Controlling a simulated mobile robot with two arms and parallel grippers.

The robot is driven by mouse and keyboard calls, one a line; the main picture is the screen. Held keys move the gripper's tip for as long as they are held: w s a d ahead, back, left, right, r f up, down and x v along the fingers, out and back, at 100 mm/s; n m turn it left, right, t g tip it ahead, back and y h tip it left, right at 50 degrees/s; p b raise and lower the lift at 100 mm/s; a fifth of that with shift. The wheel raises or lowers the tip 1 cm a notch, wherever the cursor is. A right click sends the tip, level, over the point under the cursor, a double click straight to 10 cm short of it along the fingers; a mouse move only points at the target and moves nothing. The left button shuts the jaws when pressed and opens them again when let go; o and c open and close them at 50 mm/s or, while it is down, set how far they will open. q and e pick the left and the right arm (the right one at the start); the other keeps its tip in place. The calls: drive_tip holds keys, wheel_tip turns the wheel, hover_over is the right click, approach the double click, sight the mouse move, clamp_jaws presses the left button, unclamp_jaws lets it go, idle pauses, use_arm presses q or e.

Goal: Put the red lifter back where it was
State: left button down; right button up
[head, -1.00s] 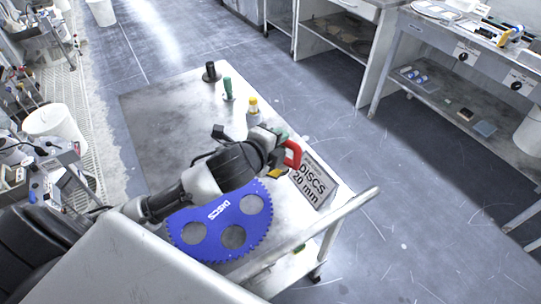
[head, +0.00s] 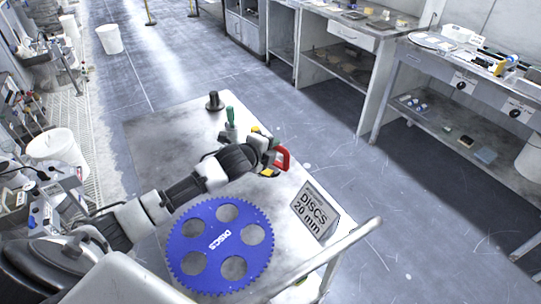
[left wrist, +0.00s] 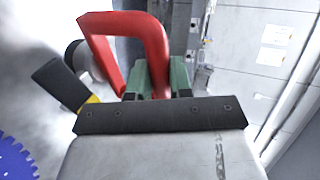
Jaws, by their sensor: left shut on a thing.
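My left gripper (head: 270,154) is shut on the red lifter (head: 284,160), a red loop-shaped handle. It is above the far right part of the cart top, near the upright tools. In the left wrist view, the red lifter (left wrist: 155,40) rises between the green-padded fingers of my left gripper (left wrist: 160,80). The lifter's lower end is hidden in the head view. The blue toothed disc (head: 197,243) marked DISCS lies on the cart top, below my forearm. My right gripper is not in view.
The metal cart (head: 155,145) carries a black knob-like piece (head: 214,101), a green-handled tool (head: 230,115) and a yellow-topped piece (head: 256,130). A "DISCS 20 mm" sign (head: 315,210) stands at its right. Workbenches (head: 400,60) stand beyond an open floor.

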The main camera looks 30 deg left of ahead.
use_arm(q)
drive_tip(key=shift+w+a, duration=0.1)
drive_tip(key=shift+w, duration=0.1)
drive_tip(key=shift+f, duration=1.9)
drive_tip(key=shift+f, duration=0.15)
drive_tip(key=c, duration=1)
unclamp_jaws()
drive_tip(key=shift+s+f, duration=0.1)
drive_tip(key=shift+s, duration=0.05)
drive_tip(key=v, duration=1.2)
